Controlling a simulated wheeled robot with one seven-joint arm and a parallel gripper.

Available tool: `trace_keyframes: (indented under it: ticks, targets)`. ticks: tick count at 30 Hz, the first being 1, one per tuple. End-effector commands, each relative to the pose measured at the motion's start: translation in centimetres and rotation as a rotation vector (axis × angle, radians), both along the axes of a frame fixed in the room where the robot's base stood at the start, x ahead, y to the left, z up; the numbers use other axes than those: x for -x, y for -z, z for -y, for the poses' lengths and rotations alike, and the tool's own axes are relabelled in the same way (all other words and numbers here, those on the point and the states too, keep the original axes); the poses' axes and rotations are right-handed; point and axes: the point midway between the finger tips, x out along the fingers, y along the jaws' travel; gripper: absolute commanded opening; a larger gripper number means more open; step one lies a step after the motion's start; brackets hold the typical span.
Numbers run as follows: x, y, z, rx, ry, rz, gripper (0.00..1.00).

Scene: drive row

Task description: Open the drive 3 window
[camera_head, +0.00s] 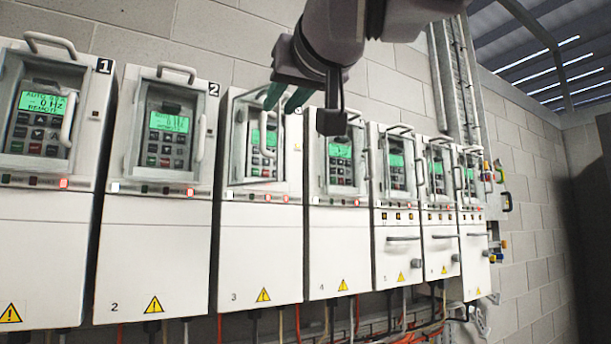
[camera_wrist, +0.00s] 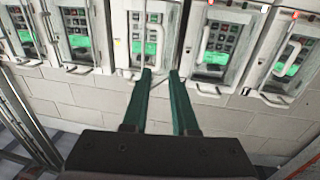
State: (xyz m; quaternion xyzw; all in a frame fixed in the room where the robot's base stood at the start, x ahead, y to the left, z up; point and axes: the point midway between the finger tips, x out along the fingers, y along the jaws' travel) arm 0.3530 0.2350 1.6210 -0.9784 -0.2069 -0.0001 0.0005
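Drive 3 (camera_head: 258,235) is the third white cabinet from the left in the head view. Its window (camera_head: 239,150) is a clear pane in a pale frame over a green display and keypad, with an upright bar handle (camera_head: 263,131) on it. The frame looks slightly skewed; I cannot tell whether it is fully closed. My gripper (camera_head: 279,102) is at the top of this window, its two green fingers spread apart. In the wrist view the gripper (camera_wrist: 160,73) is open and empty, and the handle (camera_wrist: 160,40) lies beyond the fingertips, upside down.
Drive 2 (camera_head: 155,245) is on the left and drive 4 (camera_head: 338,245) on the right, both with handled windows close by. More drives continue to the right. Cables (camera_head: 350,325) run below. The block wall (camera_head: 235,40) above is bare.

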Motion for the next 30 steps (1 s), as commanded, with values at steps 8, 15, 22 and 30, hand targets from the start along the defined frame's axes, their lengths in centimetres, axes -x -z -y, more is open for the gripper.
trace_keyframes:
  ticks: [8,15,22,30]
  targets:
    - [-4.2,0.1,-1.7,0.001,0.002,-0.004,0.26]
    - [-7.9,0.0,-3.4,0.0,0.001,-0.002,0.26]
    - [-9.4,0.0,-4.2,0.0,0.0,-0.001,0.26]
    - [-9.5,0.0,-4.2,0.001,0.0,0.0,0.26]
